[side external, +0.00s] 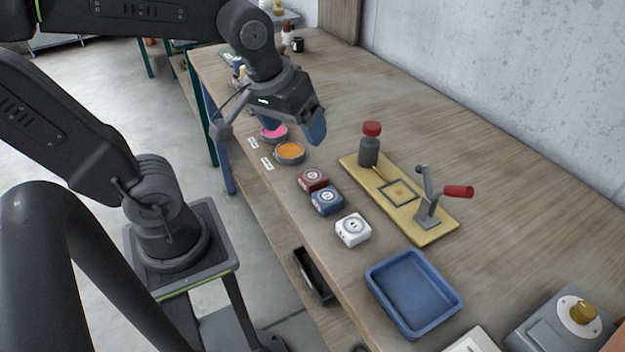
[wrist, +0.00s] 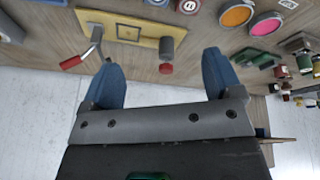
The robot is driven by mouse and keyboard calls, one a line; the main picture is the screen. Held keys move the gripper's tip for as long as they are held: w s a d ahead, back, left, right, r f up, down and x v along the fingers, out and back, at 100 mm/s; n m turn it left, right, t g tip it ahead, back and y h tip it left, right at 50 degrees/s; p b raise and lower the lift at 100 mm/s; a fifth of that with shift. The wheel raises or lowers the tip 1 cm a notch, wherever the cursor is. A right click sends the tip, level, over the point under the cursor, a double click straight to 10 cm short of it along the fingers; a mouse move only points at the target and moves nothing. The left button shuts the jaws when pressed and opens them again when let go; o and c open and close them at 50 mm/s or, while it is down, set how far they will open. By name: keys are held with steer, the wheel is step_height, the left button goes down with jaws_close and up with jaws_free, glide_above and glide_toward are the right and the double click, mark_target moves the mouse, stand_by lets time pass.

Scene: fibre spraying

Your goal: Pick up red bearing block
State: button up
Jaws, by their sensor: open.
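The red bearing block (side external: 313,180) sits on the wooden bench in the side view, a dark red block with a pale round face on top. It stands beside a blue block (side external: 327,200) at the head of a short row. In the wrist view the red block (wrist: 188,6) shows at the top edge, partly cut off. My gripper (side external: 294,128) is above the bench, up and to the left of the red block in the side view, apart from it. Its blue fingers are spread in the wrist view (wrist: 162,62), with nothing between them.
A white block (side external: 353,229) and a blue tray (side external: 373,284) lie toward the front. A yellow board (side external: 434,236) carries a red-handled clamp (side external: 432,200) and a red-capped grey post (side external: 369,150). Orange (side external: 289,152) and pink (side external: 273,133) pots are near the bench edge.

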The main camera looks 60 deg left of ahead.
steer(key=w+a+f+n+g, duration=0.35)
steer(key=w+n, duration=0.25)
steer(key=n, duration=0.2)
steer(key=n+y, duration=0.1)
steer(key=n, duration=0.5)
glide_above(313, 175)
steer(key=shift+g, duration=0.45)
steer(key=f, duration=0.7)
steer(key=d+f, duration=0.1)
steer(key=f, duration=0.3)
steer(key=shift+w+f, duration=0.2)
steer(key=shift+f, duration=0.15)
steer(key=shift+s+a+f, duration=0.1)
steer(key=shift+a+f, duration=0.05)
steer(key=shift+f, duration=0.75)
steer(key=shift+s+a+f, duration=0.1)
steer(key=shift+a+f, duration=0.05)
steer(key=shift+f, duration=0.75)
steer(key=shift+s+a+f, duration=0.1)
steer(key=shift+a+f, duration=0.05)
steer(key=shift+f, duration=0.75)
steer(key=c, duration=1.2)
steer(key=shift+o, duration=0.2)
steer(key=shift+r, duration=0.1)
